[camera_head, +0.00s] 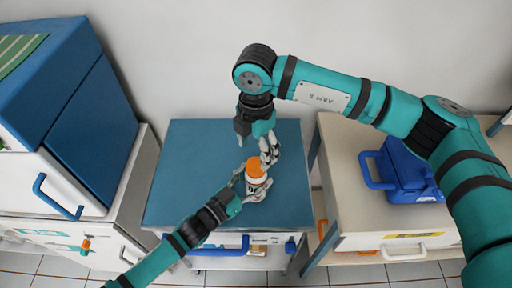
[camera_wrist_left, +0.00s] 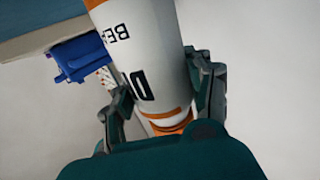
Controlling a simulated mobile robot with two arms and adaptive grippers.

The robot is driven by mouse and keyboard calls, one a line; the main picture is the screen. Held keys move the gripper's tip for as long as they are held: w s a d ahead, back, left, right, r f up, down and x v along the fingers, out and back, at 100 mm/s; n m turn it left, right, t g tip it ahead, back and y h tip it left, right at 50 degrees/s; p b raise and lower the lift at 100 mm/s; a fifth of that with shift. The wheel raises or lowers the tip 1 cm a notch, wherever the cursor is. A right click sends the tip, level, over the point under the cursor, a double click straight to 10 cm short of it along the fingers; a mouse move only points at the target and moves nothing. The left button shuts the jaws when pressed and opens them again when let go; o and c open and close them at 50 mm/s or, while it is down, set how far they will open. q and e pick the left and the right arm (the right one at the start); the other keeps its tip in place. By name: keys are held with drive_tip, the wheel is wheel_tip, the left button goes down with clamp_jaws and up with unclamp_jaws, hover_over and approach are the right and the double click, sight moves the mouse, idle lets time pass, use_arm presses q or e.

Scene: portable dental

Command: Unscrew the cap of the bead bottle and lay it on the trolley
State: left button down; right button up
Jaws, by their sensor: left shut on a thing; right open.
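The bead bottle (camera_head: 258,186) is white with dark lettering and has an orange cap (camera_head: 255,167). It is upright over the blue top of the trolley (camera_head: 182,165); I cannot tell whether it touches the top. My left gripper (camera_head: 249,189) is shut on the bottle's body. The left wrist view shows the white bottle (camera_wrist_left: 145,50) between the fingers of my left gripper (camera_wrist_left: 165,95). My right gripper (camera_head: 266,155) comes from above, open, with its fingers close at the cap. Whether they touch the cap is unclear. The cap looks to be on the bottle.
A blue and white cabinet (camera_head: 85,120) stands on the left. A beige cart (camera_head: 345,150) stands on the right with a blue case (camera_head: 405,172) on it. The trolley's left and back areas are clear. A blue handle (camera_head: 220,250) is on the trolley's front.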

sight(256, 164)
wheel_tip(256, 164, down, 6)
drive_tip(key=shift+f, duration=0.1)
idle(0.4)
